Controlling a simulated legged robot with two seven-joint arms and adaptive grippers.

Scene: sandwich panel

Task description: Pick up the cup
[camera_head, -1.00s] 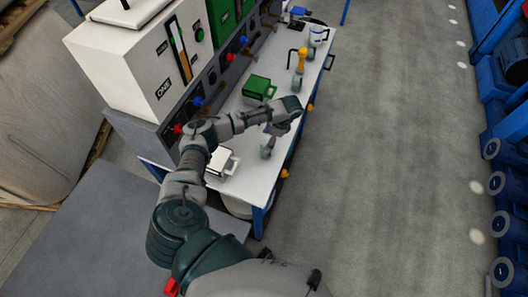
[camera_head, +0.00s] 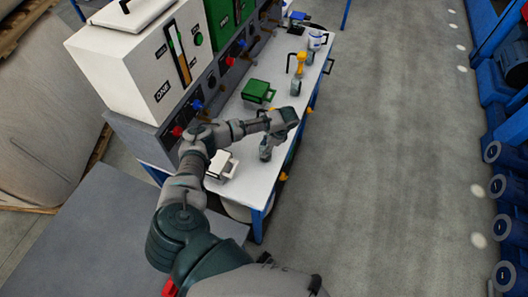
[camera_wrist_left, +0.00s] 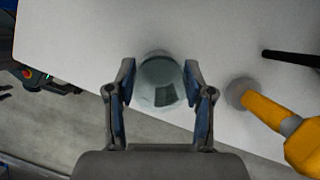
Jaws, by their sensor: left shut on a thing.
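A clear, greyish glass cup (camera_wrist_left: 160,82) is between the two fingers of my left gripper (camera_wrist_left: 160,100) in the left wrist view. The fingers are shut on it, one on each side. In the head view my left gripper (camera_head: 272,138) points down over the near end of the white bench, with the cup (camera_head: 265,154) at its fingertips. I cannot tell whether the cup touches the bench top. My right gripper is in neither view.
On the white bench (camera_head: 240,185) stand a small white device (camera_head: 222,165), a green box (camera_head: 258,91), a yellow-topped item (camera_head: 301,62) and a white-and-blue mug (camera_head: 315,40). Tall control cabinets (camera_head: 135,65) line the left side.

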